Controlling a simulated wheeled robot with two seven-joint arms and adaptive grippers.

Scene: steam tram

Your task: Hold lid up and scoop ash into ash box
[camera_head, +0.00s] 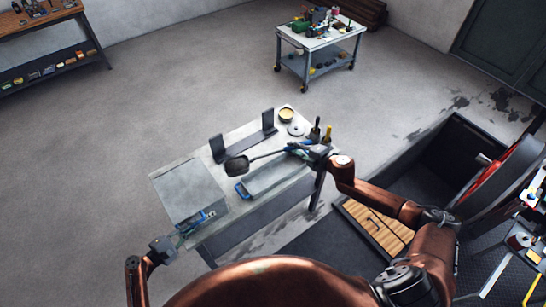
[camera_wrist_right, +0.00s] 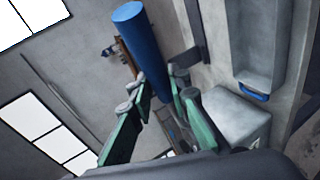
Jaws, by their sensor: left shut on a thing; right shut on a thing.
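A grey box with a flat top (camera_head: 185,188) stands at the left end of the table; I cannot tell how far its lid is raised. My left gripper (camera_head: 186,233) is shut at its front edge, by a blue handle (camera_head: 208,216). My right gripper (camera_head: 312,150) is shut on the handle of a dark scoop (camera_head: 238,165). The scoop's bowl hangs above the table, between the box and the long grey tray (camera_head: 275,175). In the right wrist view the blue scoop handle (camera_wrist_right: 135,35) rises from between the green fingers (camera_wrist_right: 157,95). I cannot make out any ash.
The grey table (camera_head: 235,205) also carries a dark upright stand (camera_head: 243,140), a yellow-topped tin (camera_head: 286,115), a round disc (camera_head: 296,130) and upright tools (camera_head: 328,133). Floor left of the table is clear.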

